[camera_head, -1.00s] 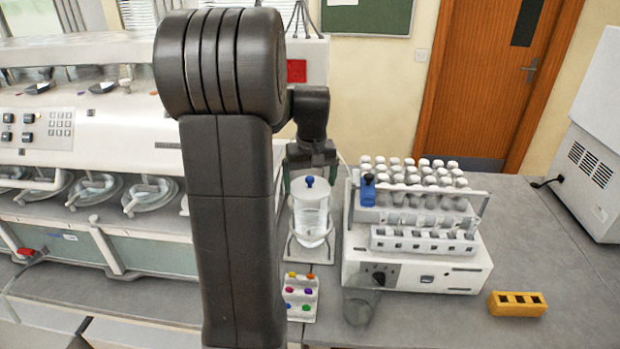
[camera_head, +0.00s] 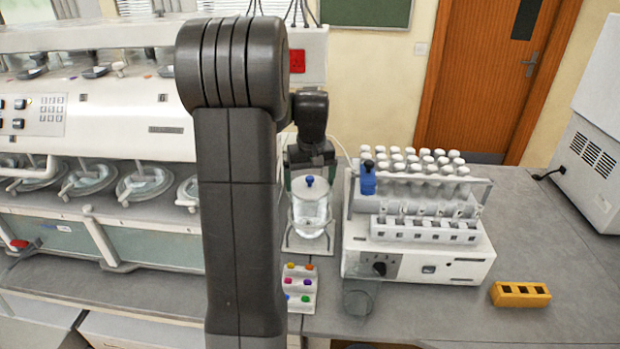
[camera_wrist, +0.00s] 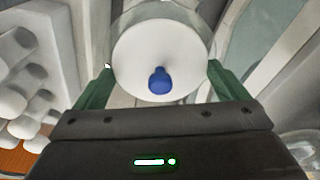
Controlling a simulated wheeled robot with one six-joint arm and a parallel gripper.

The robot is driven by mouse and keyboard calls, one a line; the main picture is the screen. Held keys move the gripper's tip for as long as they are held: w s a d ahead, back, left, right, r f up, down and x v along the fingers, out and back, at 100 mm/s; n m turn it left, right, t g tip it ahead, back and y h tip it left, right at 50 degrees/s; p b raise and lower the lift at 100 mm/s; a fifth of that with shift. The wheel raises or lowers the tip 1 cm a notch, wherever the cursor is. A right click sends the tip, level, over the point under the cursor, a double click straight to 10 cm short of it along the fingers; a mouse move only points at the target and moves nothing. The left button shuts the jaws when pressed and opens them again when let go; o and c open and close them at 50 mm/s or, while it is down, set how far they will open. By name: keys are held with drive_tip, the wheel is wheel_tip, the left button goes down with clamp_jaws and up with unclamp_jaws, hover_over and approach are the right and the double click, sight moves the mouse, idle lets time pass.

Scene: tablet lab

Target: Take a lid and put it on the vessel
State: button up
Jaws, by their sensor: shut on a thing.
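The vessel (camera_head: 310,214) is a clear glass cylinder, upright in a wire stand on the bench. It also shows in the wrist view (camera_wrist: 203,28). The lid (camera_head: 306,186) is a white disc with a blue knob, level at the vessel's top. In the wrist view the lid (camera_wrist: 135,68) lies over the vessel's mouth, with glass showing beyond its far edge. My gripper (camera_wrist: 160,85) has its green fingers on either side of the lid and is shut on it. Whether the lid rests fully on the rim cannot be told.
A white rack machine with several capped tubes (camera_head: 418,262) stands close to the right of the vessel. A tray of coloured knobs (camera_head: 300,287) and a clear beaker (camera_head: 360,298) are in front. A yellow block (camera_head: 520,294) lies at right. A large white apparatus (camera_head: 110,130) is at left.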

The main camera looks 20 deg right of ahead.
drive_tip(key=o, duration=0.7)
drive_tip(key=shift+c, duration=0.2)
drive_tip(key=shift+r, duration=0.1)
wheel_tip(320, 180, up, 14)
drive_tip(key=s+b, duration=0.1)
drive_tip(key=shift+s+a+f+b, duration=0.15)
drive_tip(key=shift+s+f+b, duration=0.1)
drive_tip(key=shift+s+b, duration=0.1)
drive_tip(key=f, duration=0.4)
drive_tip(key=w+f+p, duration=0.1)
drive_tip(key=f, duration=0.3)
drive_tip(key=f+p, duration=0.1)
drive_tip(key=f, duration=0.4)
drive_tip(key=shift+w, duration=0.4)
drive_tip(key=shift+s+r, duration=0.1)
drive_tip(key=shift+r, duration=0.15)
